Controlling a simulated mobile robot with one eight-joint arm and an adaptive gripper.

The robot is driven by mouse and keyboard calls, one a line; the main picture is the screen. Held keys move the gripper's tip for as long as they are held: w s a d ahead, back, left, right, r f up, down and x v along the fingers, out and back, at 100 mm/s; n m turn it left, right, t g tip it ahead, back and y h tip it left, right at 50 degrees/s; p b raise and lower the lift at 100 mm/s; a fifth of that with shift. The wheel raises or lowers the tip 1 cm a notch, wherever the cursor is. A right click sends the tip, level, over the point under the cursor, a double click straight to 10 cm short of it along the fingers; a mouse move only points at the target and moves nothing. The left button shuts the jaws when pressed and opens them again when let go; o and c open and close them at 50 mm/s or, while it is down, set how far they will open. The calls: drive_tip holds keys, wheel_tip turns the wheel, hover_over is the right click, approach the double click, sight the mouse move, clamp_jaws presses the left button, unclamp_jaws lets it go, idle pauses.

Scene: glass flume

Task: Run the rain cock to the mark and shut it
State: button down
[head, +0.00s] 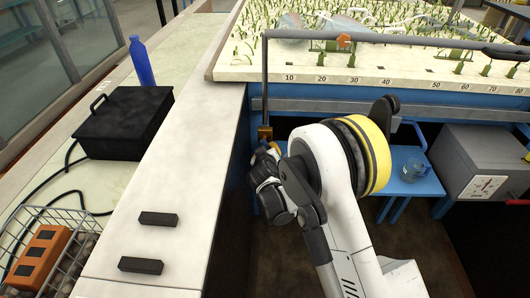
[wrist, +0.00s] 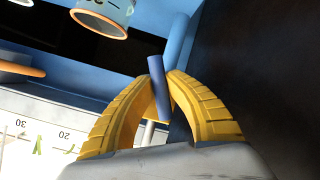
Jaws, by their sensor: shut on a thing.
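The rain cock (head: 265,132) is a small brass-coloured fitting low on the grey upright pipe at the flume's near left corner. My gripper (head: 265,150) is at it, just below the brass part, partly hidden by my own wrist. In the wrist view my yellow fingers (wrist: 162,80) are closed on a blue lever (wrist: 157,70), which sticks out between the tips.
The pipe (head: 400,39) runs over the planted flume bed (head: 370,75), whose edge is numbered. A pale bench (head: 180,190) with two black bars is close on the left. A grey box with a dial (head: 487,187) is at right.

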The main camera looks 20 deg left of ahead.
drive_tip(key=shift+w+d+r+n+t+h, duration=0.1)
drive_tip(key=shift+d+r+n+t+h, duration=0.05)
drive_tip(key=shift+n+h, duration=0.35)
drive_tip(key=shift+w+d+r+n+t+h, duration=0.15)
drive_tip(key=shift+n+h, duration=0.25)
drive_tip(key=shift+n, duration=0.2)
drive_tip(key=shift+d+r+n+t+h, duration=0.2)
drive_tip(key=shift+n+h, duration=0.15)
drive_tip(key=shift+n, duration=0.15)
drive_tip(key=shift+d+r+n+t+h, duration=0.1)
drive_tip(key=shift+n+t+h, duration=0.1)
drive_tip(key=shift+n+h, duration=0.25)
drive_tip(key=c, duration=1.4)
unclamp_jaws()
drive_tip(key=shift+o, duration=0.2)
